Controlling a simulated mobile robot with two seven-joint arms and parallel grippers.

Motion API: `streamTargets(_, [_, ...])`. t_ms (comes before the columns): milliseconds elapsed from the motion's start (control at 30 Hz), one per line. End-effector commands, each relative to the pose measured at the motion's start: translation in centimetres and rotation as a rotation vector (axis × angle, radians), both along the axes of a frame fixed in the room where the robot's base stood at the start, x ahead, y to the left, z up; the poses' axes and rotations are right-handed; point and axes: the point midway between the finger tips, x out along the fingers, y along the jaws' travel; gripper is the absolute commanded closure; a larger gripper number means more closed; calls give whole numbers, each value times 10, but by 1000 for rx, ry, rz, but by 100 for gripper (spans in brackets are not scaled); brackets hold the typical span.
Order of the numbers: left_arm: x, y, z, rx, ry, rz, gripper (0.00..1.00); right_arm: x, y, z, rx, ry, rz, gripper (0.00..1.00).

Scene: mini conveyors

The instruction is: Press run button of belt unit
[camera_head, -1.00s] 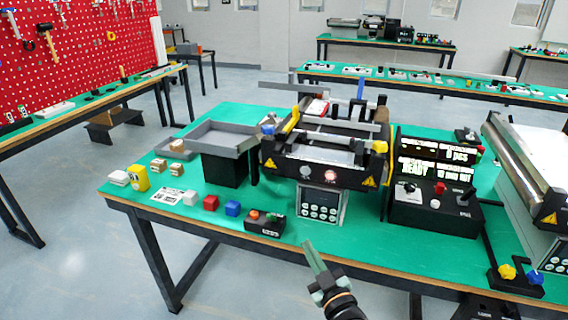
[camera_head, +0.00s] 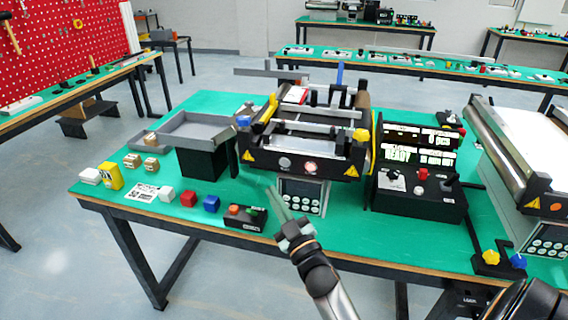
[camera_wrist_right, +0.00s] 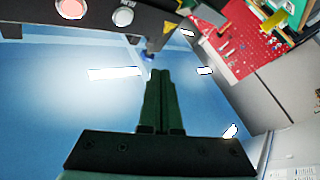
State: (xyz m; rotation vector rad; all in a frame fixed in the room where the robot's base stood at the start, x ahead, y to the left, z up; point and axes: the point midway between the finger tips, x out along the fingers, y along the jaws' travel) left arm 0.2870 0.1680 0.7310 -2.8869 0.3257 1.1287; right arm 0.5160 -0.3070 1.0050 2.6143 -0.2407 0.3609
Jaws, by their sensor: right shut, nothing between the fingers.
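The belt unit (camera_head: 318,145) stands on the green table, a small conveyor with black side walls and yellow warning triangles. Its front wall carries two round buttons: a pale grey one (camera_head: 285,163) and a reddish, lit-looking one (camera_head: 310,167). In the right wrist view the red button (camera_wrist_right: 70,8) and the pale button (camera_wrist_right: 122,17) show at the top left. Which one is run cannot be read. My right gripper (camera_head: 272,192) is shut and empty, in front of and below the buttons, apart from them. It also shows in the wrist view (camera_wrist_right: 158,72). My left gripper is not in view.
A keypad panel (camera_head: 300,195) sits below the unit, close to my right gripper. A small button box (camera_head: 245,218) is left of it. A black control console (camera_head: 418,200) with a display stands right. A grey tray (camera_head: 200,130) and coloured blocks (camera_head: 211,204) are left.

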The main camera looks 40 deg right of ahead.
Motion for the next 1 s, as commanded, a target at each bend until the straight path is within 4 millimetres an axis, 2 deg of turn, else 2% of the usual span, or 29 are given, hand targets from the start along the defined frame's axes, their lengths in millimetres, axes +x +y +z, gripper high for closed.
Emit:
streamTargets(533, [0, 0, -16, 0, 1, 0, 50, 45, -53, -1, -1, 0, -1, 100])
streamTargets(700, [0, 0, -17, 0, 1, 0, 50, 53, -62, 0, 0, 0, -1, 100])
streamTargets(1000, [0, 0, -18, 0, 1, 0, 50, 55, -64, 0, 1, -1, -1, 100])
